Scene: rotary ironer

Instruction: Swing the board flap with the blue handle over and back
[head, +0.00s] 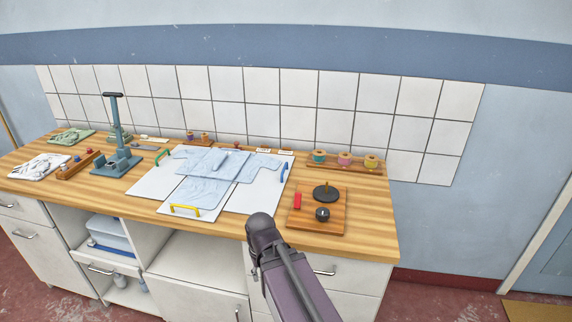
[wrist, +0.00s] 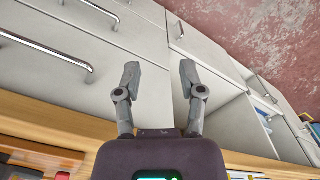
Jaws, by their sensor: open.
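The white folding board (head: 152,182) lies on the wooden worktop with a light blue shirt (head: 215,164) spread over it. The blue handle (head: 284,172) stands on the flap at the board's right side. A yellow handle (head: 185,209) is on the front flap and a green handle (head: 162,156) is at the left. In the wrist view my gripper (wrist: 156,78) is open and empty, facing the white cabinet fronts below the worktop edge. In the head view my arm rises at the bottom centre, in front of the worktop; the fingers are hidden there.
A wooden board (head: 317,222) with a red block and black knobs lies right of the flap. A rack of coloured spools (head: 345,165) stands behind it. A blue press (head: 117,160) stands left of the folding board. Drawer handles (wrist: 75,56) project from the cabinets near my gripper.

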